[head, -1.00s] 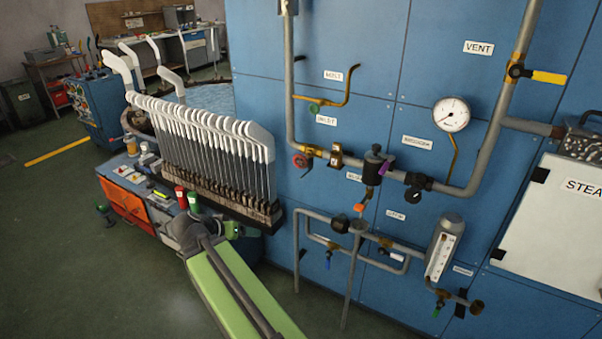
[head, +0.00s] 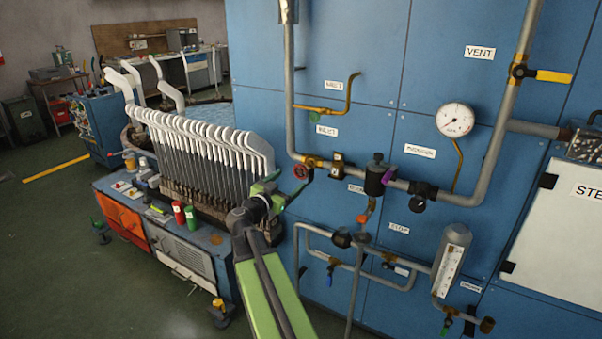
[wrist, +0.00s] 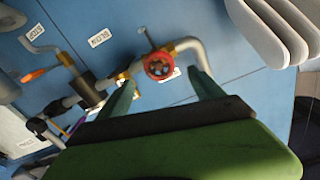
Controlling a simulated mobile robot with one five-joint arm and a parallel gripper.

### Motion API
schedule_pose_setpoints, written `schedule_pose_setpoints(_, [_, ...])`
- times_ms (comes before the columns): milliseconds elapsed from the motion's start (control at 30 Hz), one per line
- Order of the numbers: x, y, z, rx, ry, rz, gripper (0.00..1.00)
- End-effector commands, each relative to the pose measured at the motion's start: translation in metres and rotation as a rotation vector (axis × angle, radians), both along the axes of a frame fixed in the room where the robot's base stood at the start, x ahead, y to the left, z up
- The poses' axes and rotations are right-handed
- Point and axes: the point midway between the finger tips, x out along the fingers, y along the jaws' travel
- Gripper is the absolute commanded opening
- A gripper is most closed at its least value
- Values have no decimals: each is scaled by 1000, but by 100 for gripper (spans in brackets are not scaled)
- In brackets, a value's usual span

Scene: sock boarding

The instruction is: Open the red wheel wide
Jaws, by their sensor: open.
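The red wheel (head: 302,171) is a small round handwheel on the grey pipe at the left of the blue panel. In the wrist view the red wheel (wrist: 159,66) shows face-on, just beyond and between the fingertips. My gripper (head: 284,185) is just left of the wheel in the head view. In the wrist view my gripper (wrist: 163,84) is open, with one green finger on each side below the wheel. The fingers look empty and apart from the wheel; the exact gap is hard to tell.
A rack of white sock boards (head: 200,150) stands close to the left of my gripper. A black valve body (head: 376,178) with a purple part sits on the pipe to the right. Thinner pipes (head: 352,240) run below. A pressure gauge (head: 455,120) is higher up.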

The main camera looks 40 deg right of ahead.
Motion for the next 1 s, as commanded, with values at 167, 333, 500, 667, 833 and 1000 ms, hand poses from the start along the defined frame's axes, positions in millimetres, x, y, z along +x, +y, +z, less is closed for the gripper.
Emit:
schedule_pose_setpoints(167, [12,-44,0,0,0,-2,77])
schedule_pose_setpoints(333, [18,-69,0,0,0,-2,77])
schedule_pose_setpoints(500, [19,-79,0,0,0,-2,77])
schedule_pose_setpoints(667, [18,-79,0,0,0,-2,77])
schedule_pose_setpoints(833, [18,-79,0,0,0,-2,64])
schedule_pose_setpoints(1000, [18,-79,0,0,0,-2,41])
